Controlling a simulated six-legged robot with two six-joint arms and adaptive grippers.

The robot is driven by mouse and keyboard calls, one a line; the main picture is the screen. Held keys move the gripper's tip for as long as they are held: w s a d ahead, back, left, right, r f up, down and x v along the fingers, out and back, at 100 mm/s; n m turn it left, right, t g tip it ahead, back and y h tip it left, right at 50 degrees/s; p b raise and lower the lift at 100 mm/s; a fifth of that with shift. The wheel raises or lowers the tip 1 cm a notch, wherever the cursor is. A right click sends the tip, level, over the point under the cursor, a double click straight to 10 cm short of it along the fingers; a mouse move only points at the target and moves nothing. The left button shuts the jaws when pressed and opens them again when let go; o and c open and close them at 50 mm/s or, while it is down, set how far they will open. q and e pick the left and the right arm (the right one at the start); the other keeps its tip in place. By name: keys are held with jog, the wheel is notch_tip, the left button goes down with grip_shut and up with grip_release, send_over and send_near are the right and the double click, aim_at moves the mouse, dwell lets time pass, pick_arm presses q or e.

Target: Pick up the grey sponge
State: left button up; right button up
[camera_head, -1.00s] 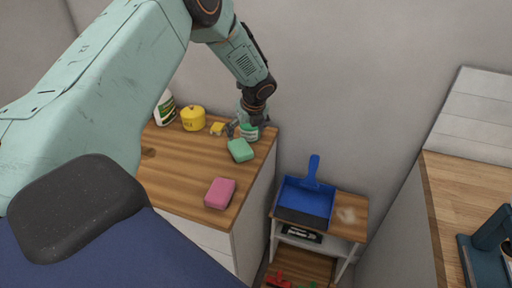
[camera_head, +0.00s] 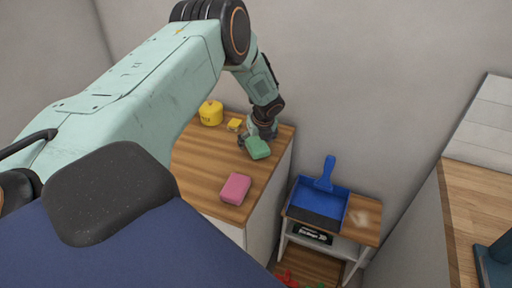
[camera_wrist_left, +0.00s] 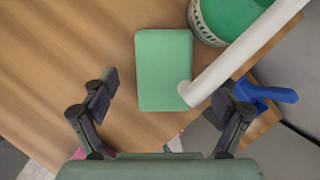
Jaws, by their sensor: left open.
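No sponge that looks grey shows in either view. A green sponge (camera_head: 259,148) lies on the wooden counter near its right edge, and a pink sponge (camera_head: 235,188) lies closer to me. My left gripper (camera_head: 255,138) is low over the counter at the green sponge, partly hidden by its own wrist. In the left wrist view the green sponge (camera_wrist_left: 163,62) lies ahead of and between the spread fingers of my left gripper (camera_wrist_left: 170,92), and nothing is gripped. A white rod-like thing (camera_wrist_left: 240,55) crosses the sponge's lower right corner in that view. My right gripper is not in view.
A green round container (camera_wrist_left: 228,18) stands beside the green sponge. A yellow pot (camera_head: 211,113) and a small yellow item (camera_head: 234,124) are farther left. A blue dustpan (camera_head: 318,198) rests on a low shelf right of the counter (camera_head: 205,182). A wall stands behind.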

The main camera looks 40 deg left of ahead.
pick_arm(q)
jog(key=shift+d+r, duration=0.1)
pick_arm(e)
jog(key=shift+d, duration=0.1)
pick_arm(q)
jog(key=shift+w+f, duration=0.4)
jog(key=shift+f, duration=0.1)
jog(key=shift+s, duration=0.25)
jog(key=shift+s+r, duration=0.1)
jog(key=shift+r, duration=0.1)
jog(key=shift+w+f, duration=0.25)
jog(key=shift+w, duration=0.05)
jog(key=shift+c, duration=1.4)
jog(key=shift+s+r, duration=0.2)
jog(key=shift+s, duration=0.05)
jog(key=c, duration=0.6)
jog(key=shift+c, duration=0.6)
jog(key=shift+w+f, duration=0.1)
jog(key=shift+w, duration=0.1)
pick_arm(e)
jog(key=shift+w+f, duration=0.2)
